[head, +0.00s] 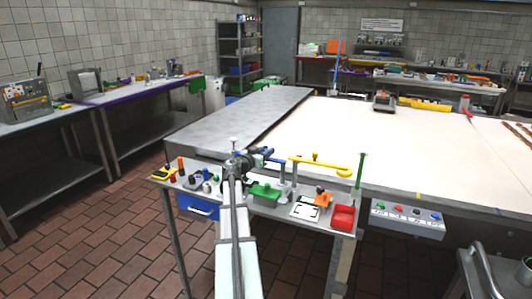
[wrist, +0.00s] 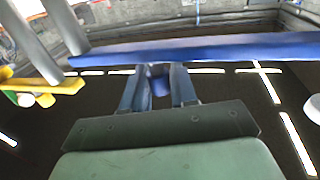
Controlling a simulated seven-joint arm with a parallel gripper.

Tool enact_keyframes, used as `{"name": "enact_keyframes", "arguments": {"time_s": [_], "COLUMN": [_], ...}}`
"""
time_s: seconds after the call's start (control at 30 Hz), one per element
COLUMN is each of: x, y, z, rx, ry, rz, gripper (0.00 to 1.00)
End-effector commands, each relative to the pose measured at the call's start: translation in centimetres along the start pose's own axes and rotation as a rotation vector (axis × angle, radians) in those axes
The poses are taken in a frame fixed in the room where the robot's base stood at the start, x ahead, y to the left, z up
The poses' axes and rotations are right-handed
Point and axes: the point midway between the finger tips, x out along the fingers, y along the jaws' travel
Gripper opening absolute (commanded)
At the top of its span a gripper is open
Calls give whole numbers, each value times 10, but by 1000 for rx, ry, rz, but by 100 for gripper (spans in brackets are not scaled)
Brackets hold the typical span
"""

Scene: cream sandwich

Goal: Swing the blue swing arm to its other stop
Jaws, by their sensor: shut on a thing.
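The blue swing arm (head: 277,160) reaches left from an upright post on the small workbench, toward my gripper (head: 256,157). In the wrist view the blue swing arm (wrist: 220,48) is a long bar crossing the upper part of the picture. There my gripper (wrist: 159,88) has its two fingers on either side of a short blue peg (wrist: 158,82) just below the bar. The fingers are shut on this peg. The bar's far left tip is near grey posts. In the head view my arm and wrist hide part of the blue arm's end.
A yellow swing arm (head: 325,165) with a hooked end is right of the blue one. A green post (head: 361,170), red bin (head: 343,216), green block (head: 265,191) and orange piece (head: 322,198) share the bench. Several small knobs stand left of my arm. A large pale table lies behind.

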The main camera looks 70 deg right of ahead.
Motion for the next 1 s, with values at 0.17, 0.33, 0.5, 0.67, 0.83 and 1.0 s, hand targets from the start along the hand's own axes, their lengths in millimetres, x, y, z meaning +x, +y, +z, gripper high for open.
{"name": "enact_keyframes", "arguments": {"time_s": [0.17,0.33,0.5,0.67,0.83,1.0], "x": [1,6,15,27,39,51], "y": [-1,-3,-6,-8,-7,-3], "z": [0,0,0,0,0,0], "rx": [0,0,0,0,0,-1], "ry": [0,0,0,1,0,1], "rz": [9,57,162,300,462,624], "gripper": [0,0,0,0,0,0]}}
